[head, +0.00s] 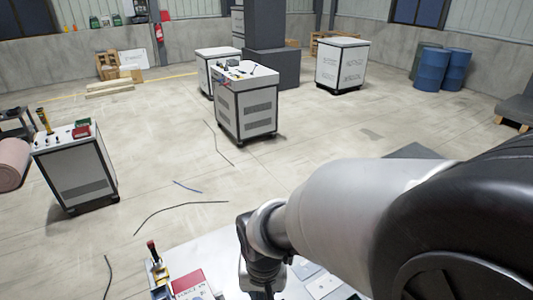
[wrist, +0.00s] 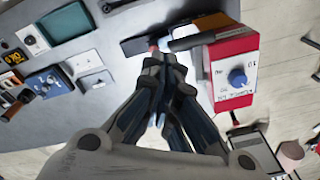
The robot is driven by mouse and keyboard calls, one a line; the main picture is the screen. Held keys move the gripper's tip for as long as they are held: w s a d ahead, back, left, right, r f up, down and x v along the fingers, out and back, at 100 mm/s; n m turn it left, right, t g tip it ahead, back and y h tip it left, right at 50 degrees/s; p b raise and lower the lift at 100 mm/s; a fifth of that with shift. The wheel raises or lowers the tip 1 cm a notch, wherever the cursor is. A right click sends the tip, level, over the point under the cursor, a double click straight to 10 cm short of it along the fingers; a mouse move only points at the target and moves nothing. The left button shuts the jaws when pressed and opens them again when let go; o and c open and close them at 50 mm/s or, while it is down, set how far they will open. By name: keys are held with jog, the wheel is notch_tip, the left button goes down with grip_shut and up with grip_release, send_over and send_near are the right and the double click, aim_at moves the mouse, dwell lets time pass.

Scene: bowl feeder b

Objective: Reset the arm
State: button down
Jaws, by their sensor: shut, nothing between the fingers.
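My gripper (wrist: 160,122) shows in the wrist view, pointing down over a grey work surface (wrist: 115,55). Its fingers are together and nothing shows between them. In the head view my arm reaches in from the right, and the fingertips are hidden at the bottom edge. A red box with a white face and a blue knob (wrist: 237,78) is just right of the fingers in the wrist view. The red box also shows in the head view (head: 190,283).
Small devices, among them a blue panel (wrist: 47,83), lie on the left of the surface in the wrist view. A dark block with an orange part (wrist: 214,22) is beyond the fingers. White cabinets (head: 243,110) stand apart on the floor, with cables between; open floor (head: 330,125) surrounds them.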

jog(key=s+d+t+b, duration=0.2)
jog(key=s+d+b, duration=0.3)
jog(key=d, duration=0.3)
jog(key=s+d+t+b, duration=0.1)
jog(key=s+d+b, duration=0.4)
jog(key=d+b, duration=0.2)
jog(key=shift+s+d+t+b, duration=0.3)
jog(key=shift+d+t+b, duration=0.1)
jog(key=shift+b, duration=0.05)
